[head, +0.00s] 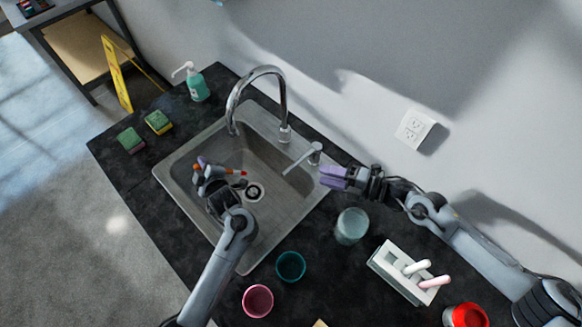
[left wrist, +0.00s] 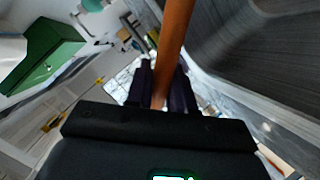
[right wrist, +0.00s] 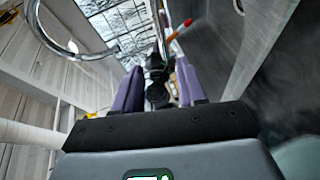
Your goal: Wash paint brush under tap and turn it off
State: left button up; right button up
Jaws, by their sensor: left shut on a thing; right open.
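The paint brush (head: 236,172) has an orange-brown handle and a red tip. My left gripper (head: 207,172) is shut on its handle over the sink (head: 290,207); the handle also fills the jaws in the left wrist view (left wrist: 172,45). The red tip points right, left of and below the spout in the head view. The chrome tap (head: 268,70) arches over the basin; I see no clear water stream. Its lever (head: 300,159) stands at the sink's right rim. My right gripper (head: 330,177) is open and empty, close to the lever. In the right wrist view the brush tip (right wrist: 181,29) shows beyond its fingers.
A glass jar (head: 352,226), a teal cup (head: 290,266) and a pink cup (head: 257,301) stand in front of the sink. A white holder (head: 400,272) is at the right. A soap bottle (head: 196,83) and two sponges (head: 158,122) are at the left.

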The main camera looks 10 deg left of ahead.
aim_at(291, 167)
jog(key=shift+n+g, duration=0.3)
jog(key=shift+g, duration=0.1)
jog(key=x, duration=1.1)
jog(key=shift+a+f, duration=0.15)
jog(key=shift+a, duration=0.25)
jog(key=shift+c, duration=0.2)
grip_shut()
